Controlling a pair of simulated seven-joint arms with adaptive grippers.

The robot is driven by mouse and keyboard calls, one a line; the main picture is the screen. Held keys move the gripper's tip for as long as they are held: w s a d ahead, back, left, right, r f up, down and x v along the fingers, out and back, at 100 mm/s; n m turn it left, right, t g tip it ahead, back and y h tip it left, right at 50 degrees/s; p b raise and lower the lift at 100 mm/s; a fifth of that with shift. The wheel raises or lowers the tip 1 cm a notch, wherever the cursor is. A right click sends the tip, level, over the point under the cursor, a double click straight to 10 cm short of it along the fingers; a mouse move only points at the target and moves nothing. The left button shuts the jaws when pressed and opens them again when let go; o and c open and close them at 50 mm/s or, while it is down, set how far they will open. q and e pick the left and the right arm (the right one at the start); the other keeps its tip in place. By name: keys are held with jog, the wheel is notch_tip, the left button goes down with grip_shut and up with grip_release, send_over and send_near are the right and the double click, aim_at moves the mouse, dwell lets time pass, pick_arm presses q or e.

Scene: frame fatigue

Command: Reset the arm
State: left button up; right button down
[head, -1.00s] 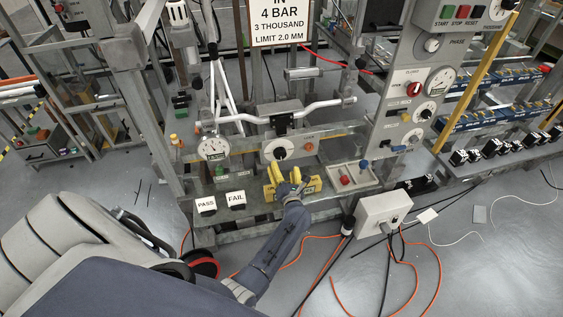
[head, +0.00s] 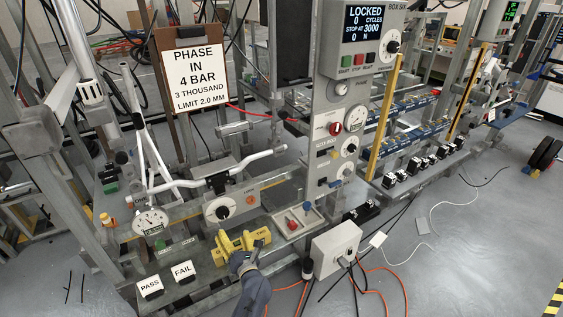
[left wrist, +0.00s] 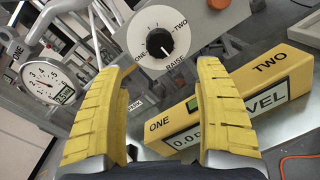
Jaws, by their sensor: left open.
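My left gripper (head: 232,247) is at the front of the rig's bench, close to the yellow level block (head: 262,236). In the left wrist view the two yellow ribbed fingers (left wrist: 160,78) are wide apart with nothing held between them. The level block (left wrist: 286,70), marked ONE and TWO, lies beyond the right finger, which hides part of it. The white dial (left wrist: 135,32), with a black knob and the marks ONE, TWO and RAISE, is ahead of the gap; it also shows in the head view (head: 212,215). My right gripper is not in view.
A bike frame (head: 235,167) is clamped above the bench. A round gauge (head: 150,222) and PASS (head: 150,287) and FAIL (head: 183,271) cards are left. The display (head: 364,26) reads LOCKED, 0 cycles. Cables cross the floor.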

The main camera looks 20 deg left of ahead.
pick_arm(q)
jog(key=s+d+r+m+t+h, duration=0.25)
jog(key=d+m+h, duration=0.4)
jog(key=m, duration=0.55)
jog(key=s+d+r+m+t+h, duration=0.2)
jog(key=d+r+m+h, duration=0.35)
jog(key=m, duration=0.55)
jog(key=s+d+f+m+g+h, duration=0.3)
jog(key=s+d+f+m+g, duration=0.2)
jog(key=s+m, duration=0.55)
jog(key=s+a+r+m+g+y, duration=0.2)
jog(key=s+a+m+g+y, duration=0.5)
jog(key=s+a+m, duration=0.8)
jog(key=s+d+f+n+g+h, duration=0.1)
jog(key=d+f, duration=0.1)
jog(key=f, duration=0.8)
jog(key=s+d+f+n, duration=0.1)
jog(key=s+d+f, duration=0.15)
jog(key=f, duration=0.75)
jog(key=s+d+f+n+g+h, duration=0.1)
jog(key=d+f+n, duration=0.1)
jog(key=f, duration=0.8)
jog(key=s+f+n+g+h, duration=0.2)
jog(key=s+f, duration=2)
jog(key=shift+s+d, duration=0.15)
jog(key=shift+d, duration=0.15)
